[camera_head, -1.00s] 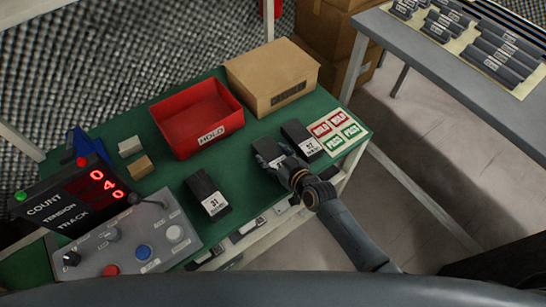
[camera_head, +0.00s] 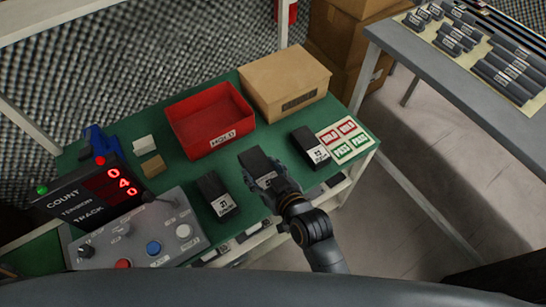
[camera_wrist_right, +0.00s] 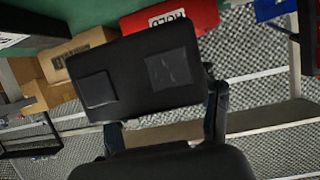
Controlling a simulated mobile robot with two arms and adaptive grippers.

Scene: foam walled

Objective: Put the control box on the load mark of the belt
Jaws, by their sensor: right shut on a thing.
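My right gripper (camera_head: 272,184) is shut on a black box (camera_head: 258,160) with a white label, at the front edge of the green table (camera_head: 165,180). In the right wrist view this box (camera_wrist_right: 145,68) fills the upper middle, with my finger pads (camera_wrist_right: 165,128) at its near edge; it looks raised off the table. Two similar black boxes stay on the table: one labelled 31 (camera_head: 213,190) to the left and one labelled 32 (camera_head: 308,145) to the right. No belt load mark can be made out. My left gripper is not in view.
A red HOLD tray (camera_head: 210,118) and a cardboard box (camera_head: 285,80) stand at the back. A grey button panel (camera_head: 140,235) and a count display (camera_head: 95,195) are at left. Red and green HOLD/PASS cards (camera_head: 343,140) lie at right. A grey table (camera_head: 440,90) stands beyond a floor gap.

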